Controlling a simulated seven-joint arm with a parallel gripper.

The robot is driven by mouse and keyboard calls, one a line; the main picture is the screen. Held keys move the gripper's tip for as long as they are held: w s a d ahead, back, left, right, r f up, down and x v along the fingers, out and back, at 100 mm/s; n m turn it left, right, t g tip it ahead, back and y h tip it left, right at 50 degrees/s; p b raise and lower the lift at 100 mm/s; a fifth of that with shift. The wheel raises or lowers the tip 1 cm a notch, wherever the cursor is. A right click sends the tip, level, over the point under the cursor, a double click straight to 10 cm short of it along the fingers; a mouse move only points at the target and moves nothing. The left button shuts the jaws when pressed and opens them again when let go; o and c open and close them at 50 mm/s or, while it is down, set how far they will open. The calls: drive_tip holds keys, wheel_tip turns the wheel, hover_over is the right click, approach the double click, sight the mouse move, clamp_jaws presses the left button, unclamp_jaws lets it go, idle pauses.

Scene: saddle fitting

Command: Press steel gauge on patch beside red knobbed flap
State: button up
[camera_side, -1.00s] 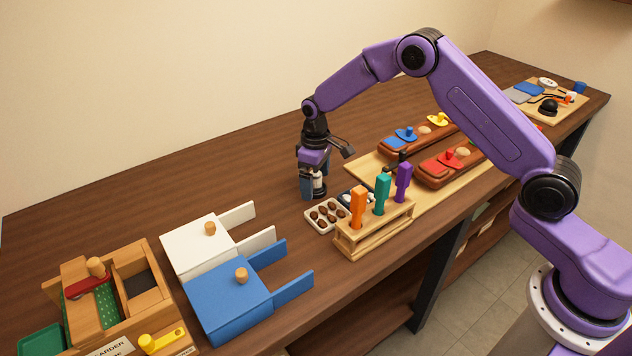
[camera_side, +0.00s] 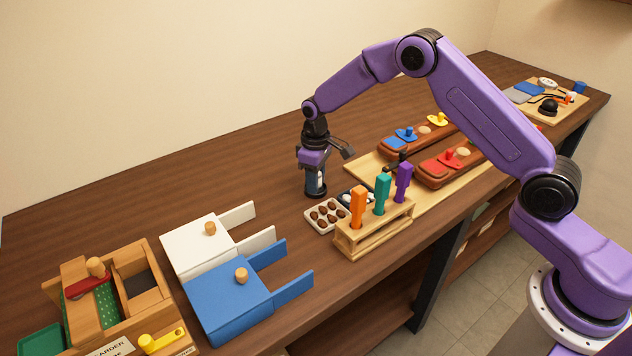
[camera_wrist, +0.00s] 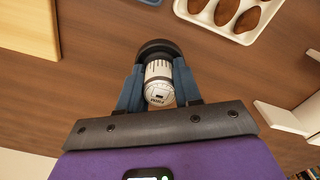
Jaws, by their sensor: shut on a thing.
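My gripper (camera_side: 315,181) is shut on the steel gauge, a pale silver cylinder with a dark base. The gauge (camera_wrist: 158,84) stands between the blue-grey fingers (camera_wrist: 157,92) in the wrist view, its dark base beyond the fingertips. In the side view it is low over the bare table or touching it; I cannot tell which. To the right, the near brown block carries a red flap (camera_side: 446,161) with a red knob. A round tan patch (camera_side: 473,153) lies beside that flap. My arm hides the block's right end.
A tray of brown egg-shaped pieces (camera_side: 326,215) and a wooden rack (camera_side: 375,232) with orange, teal and purple handles stand close to my gripper. A far block (camera_side: 432,137) has blue and yellow knobs. White (camera_side: 195,247) and blue boxes (camera_side: 228,299) stand left. The table behind is clear.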

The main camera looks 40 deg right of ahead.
drive_tip(key=shift+r, duration=2.55)
drive_tip(key=shift+r, duration=0.4)
wheel_tip(320, 180, up, 10)
drive_tip(key=r, duration=0.1)
drive_tip(key=s+d+m, duration=0.2)
drive_tip(key=s+d, duration=0.2)
drive_tip(key=d, duration=0.5)
drive_tip(key=s+d+m, duration=0.2)
drive_tip(key=s+d, duration=0.3)
drive_tip(key=d, duration=0.4)
drive_tip(key=shift+m, duration=0.9)
drive_tip(key=s+d+f, duration=0.1)
drive_tip(key=s+d, duration=0.1)
drive_tip(key=s+d+f, duration=0.2)
drive_tip(key=s+d, duration=0.1)
drive_tip(key=s+d+f, duration=0.1)
drive_tip(key=s+d, duration=0.1)
drive_tip(key=shift+s+d+f, duration=0.25)
drive_tip(key=shift+s+f, duration=0.05)
drive_tip(key=shift+f, duration=2.1)
